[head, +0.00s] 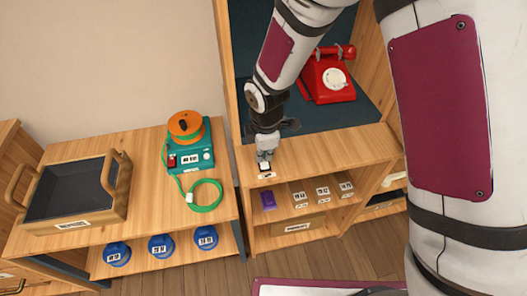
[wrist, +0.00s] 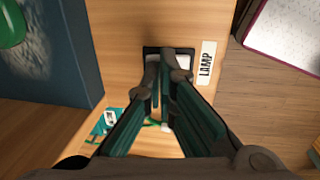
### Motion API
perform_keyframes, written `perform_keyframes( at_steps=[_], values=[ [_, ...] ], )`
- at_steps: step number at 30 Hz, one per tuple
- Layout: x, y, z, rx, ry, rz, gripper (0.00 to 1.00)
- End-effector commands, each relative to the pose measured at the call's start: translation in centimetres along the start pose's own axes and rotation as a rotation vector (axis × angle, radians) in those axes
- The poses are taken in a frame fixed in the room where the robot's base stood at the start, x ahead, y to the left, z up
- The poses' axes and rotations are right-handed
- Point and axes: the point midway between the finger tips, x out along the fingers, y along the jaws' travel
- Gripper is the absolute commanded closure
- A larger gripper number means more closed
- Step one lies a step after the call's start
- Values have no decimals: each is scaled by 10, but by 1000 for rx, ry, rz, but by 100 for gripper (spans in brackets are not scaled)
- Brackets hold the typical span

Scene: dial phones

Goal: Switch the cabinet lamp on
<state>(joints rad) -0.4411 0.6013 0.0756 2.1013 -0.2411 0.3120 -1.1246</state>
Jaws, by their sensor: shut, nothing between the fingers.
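The lamp switch (wrist: 168,49), a pale rocker in a black frame, lies on the cabinet's wooden front ledge. It also shows small in the head view (head: 265,167). A white label (wrist: 206,63) reading LAMP sits beside it. My gripper (wrist: 164,78) is shut and empty, pointing down with its fingertips over the switch and hiding part of it. In the head view my gripper (head: 264,158) is right at the switch. I cannot tell whether the fingertips touch it or how the rocker is tilted. The cabinet lamp itself is not visible.
A red dial phone (head: 328,76) stands in the blue-lined cabinet behind my arm. Left is a bench with a teal device (head: 190,150), its green cord and a dark tray (head: 75,195). Labelled cubbies, one holding a purple item (head: 268,200), lie below the ledge.

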Motion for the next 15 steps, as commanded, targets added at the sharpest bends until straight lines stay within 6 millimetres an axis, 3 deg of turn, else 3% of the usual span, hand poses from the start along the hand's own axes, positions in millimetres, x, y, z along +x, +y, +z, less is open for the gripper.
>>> perform_keyframes(
  at_steps=[15],
  values=[
    [14,8,0,0,1,-105,100]
  ],
)
